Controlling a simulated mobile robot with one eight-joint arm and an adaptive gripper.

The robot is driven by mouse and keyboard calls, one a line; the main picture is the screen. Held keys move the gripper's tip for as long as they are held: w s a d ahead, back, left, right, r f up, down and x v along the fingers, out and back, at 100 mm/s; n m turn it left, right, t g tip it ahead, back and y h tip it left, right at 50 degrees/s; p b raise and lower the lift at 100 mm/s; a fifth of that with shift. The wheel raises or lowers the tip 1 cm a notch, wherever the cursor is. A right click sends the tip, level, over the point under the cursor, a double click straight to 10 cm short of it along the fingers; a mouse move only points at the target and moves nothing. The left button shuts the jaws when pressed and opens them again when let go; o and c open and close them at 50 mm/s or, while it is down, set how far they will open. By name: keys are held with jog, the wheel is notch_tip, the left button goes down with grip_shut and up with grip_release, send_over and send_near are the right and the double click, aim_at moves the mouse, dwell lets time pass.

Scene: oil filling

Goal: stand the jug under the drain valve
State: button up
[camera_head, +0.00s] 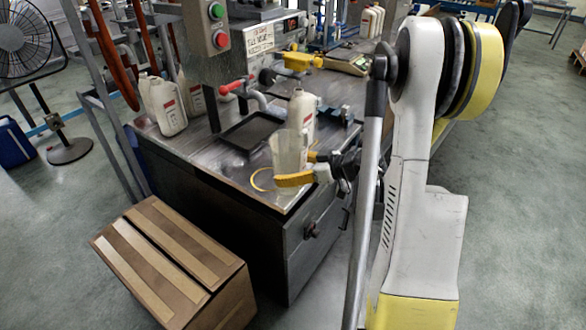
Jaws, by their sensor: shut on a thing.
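A clear, see-through jug (288,148) is upright near the front right corner of the metal bench. My gripper (300,169), with yellow fingers, reaches in from the right and is shut on the jug's lower part. Whether the jug's base touches the bench is hard to tell. The drain valve (262,102) is a grey tap with a red handle (234,86), behind and to the left of the jug. A black shallow tray (247,138) lies below the valve. The jug is in front and to the right of this tray, not under the spout.
A white bottle (303,108) stands just behind the jug. More white bottles (168,106) stand at the bench's left. A yellow ring mark (259,181) is on the bench beside the jug. A control box (210,28) hangs above.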

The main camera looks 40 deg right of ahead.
jog(key=shift+w+a+f+b, duration=0.2)
jog(key=shift+w+f+b, duration=0.15)
jog(key=shift+w+f, duration=0.25)
jog(key=shift+w+a+f, duration=0.1)
jog(key=shift+w+a, duration=0.3)
jog(key=shift+w, duration=0.75)
jog(key=shift+w+a, duration=0.45)
jog(key=shift+w, duration=0.7)
jog(key=shift+w+a+f, duration=0.1)
jog(key=shift+w+a, duration=0.3)
jog(key=shift+w, duration=0.75)
jog(key=o, duration=1)
jog(key=shift+o, duration=0.2)
